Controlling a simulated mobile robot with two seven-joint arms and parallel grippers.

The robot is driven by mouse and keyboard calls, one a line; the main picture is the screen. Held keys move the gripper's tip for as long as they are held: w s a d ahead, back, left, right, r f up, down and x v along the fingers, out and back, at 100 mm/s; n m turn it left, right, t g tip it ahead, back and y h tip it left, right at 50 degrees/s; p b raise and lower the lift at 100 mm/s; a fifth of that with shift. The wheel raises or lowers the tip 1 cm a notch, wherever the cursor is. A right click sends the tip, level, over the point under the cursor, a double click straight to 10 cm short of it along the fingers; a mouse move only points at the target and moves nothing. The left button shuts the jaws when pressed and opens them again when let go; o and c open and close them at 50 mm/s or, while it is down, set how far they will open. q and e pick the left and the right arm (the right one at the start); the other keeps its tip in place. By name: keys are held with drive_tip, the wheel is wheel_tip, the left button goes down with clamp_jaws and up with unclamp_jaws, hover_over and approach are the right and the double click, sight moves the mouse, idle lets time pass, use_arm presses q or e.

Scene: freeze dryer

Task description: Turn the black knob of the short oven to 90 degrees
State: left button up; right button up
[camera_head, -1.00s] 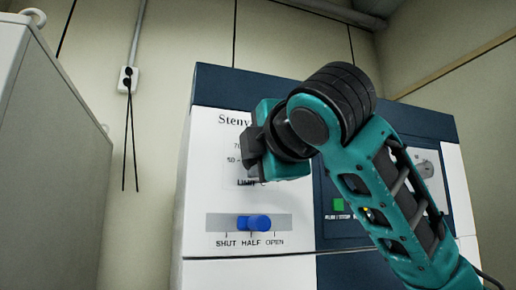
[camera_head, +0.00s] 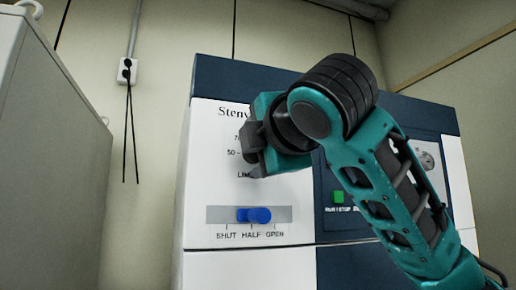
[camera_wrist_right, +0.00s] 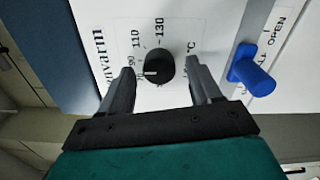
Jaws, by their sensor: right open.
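The black knob (camera_wrist_right: 158,66) is on the white front panel of the oven (camera_head: 211,180), with printed numbers including 110 and 130 around it. A small pale mark shows on its face; its exact reading is unclear. My right gripper (camera_wrist_right: 160,78) is open, its two fingers on either side of the knob with a gap at each side. How deep the fingers reach around it is hard to tell. In the head view, my right gripper (camera_head: 252,148) hides the knob and part of the dial numbers. My left gripper is not in view.
A blue slider (camera_head: 254,215) marked SHUT, HALF and OPEN sits below the dial; it also shows close to the right finger in the wrist view (camera_wrist_right: 252,72). A green button (camera_head: 338,197) is right of the dial. A grey cabinet (camera_head: 50,150) stands at the left.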

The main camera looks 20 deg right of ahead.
drive_tip(key=s+b, duration=0.2)
drive_tip(key=s, duration=1.1)
drive_tip(key=shift+d, duration=0.25)
